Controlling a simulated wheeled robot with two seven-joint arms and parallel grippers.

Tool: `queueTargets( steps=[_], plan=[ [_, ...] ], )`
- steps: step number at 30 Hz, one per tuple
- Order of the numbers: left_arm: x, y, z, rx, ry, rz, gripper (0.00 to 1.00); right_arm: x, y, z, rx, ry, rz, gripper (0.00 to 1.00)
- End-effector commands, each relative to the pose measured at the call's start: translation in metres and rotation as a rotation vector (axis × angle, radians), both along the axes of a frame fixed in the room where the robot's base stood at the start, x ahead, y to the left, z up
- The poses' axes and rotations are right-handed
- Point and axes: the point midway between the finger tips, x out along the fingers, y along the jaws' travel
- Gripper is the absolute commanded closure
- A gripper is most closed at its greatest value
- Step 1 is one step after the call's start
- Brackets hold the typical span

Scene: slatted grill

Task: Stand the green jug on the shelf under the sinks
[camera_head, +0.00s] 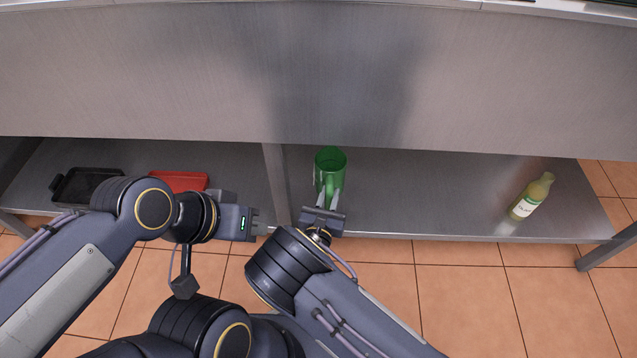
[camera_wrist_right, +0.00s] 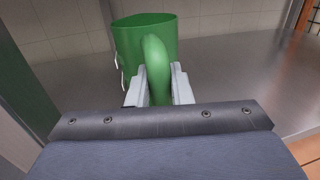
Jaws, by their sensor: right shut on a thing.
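The green jug (camera_head: 330,160) is upright at the front of the steel shelf (camera_head: 430,200) under the sinks, just right of the middle post. I cannot tell whether its base touches the shelf. My right gripper (camera_head: 327,198) is shut on the jug's handle, which faces me. In the right wrist view the jug (camera_wrist_right: 140,42) stands beyond the gripper (camera_wrist_right: 158,88), with the handle between the two fingers. My left gripper (camera_head: 262,222) is empty in front of the shelf's edge; its fingers are too small to tell open from shut.
A bottle with a pale label (camera_head: 531,196) stands or leans at the shelf's right end. A black tray (camera_head: 85,186) and a red tray (camera_head: 178,181) lie in the left bay. A metal post (camera_head: 275,185) divides the bays. The shelf between jug and bottle is clear.

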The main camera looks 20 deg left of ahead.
Motion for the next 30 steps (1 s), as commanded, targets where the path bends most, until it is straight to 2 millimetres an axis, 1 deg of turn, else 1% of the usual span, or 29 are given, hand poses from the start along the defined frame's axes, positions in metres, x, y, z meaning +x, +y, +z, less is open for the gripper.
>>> queueTargets(
  steps=[1,3,8,15,17,24,28,29,30],
  plan=[
    [0.0,0.0,-0.01,0.0,0.0,0.0,1.0,0.0,0.0,-0.015,0.0,0.0,0.0,1.0],
    [0.0,0.0,-0.015,0.0,0.0,0.0,1.0,0.0,0.0,-0.027,0.0,-0.001,-0.001,1.0],
    [0.0,0.0,-0.021,0.0,0.0,0.0,1.0,0.0,0.0,-0.04,0.001,-0.002,0.0,1.0],
    [0.0,0.0,-0.042,0.0,0.0,0.0,1.0,0.0,0.0,-0.079,0.001,0.0,-0.001,1.0],
    [0.0,0.0,-0.043,0.0,0.0,0.0,1.0,0.0,0.0,-0.083,0.001,-0.001,-0.001,1.0],
    [0.0,0.0,-0.041,0.0,0.0,0.0,1.0,0.0,0.0,-0.081,0.001,-0.002,0.0,1.0],
    [0.0,0.0,-0.041,0.0,0.0,0.0,1.0,0.0,0.0,-0.084,0.001,-0.001,0.0,1.0],
    [0.0,0.0,-0.041,0.0,0.0,0.0,1.0,0.0,0.0,-0.085,0.001,-0.001,0.0,0.8],
    [0.0,0.0,-0.041,0.0,0.0,0.0,1.0,0.0,0.0,-0.084,0.001,-0.001,0.0,0.74]
  ],
)
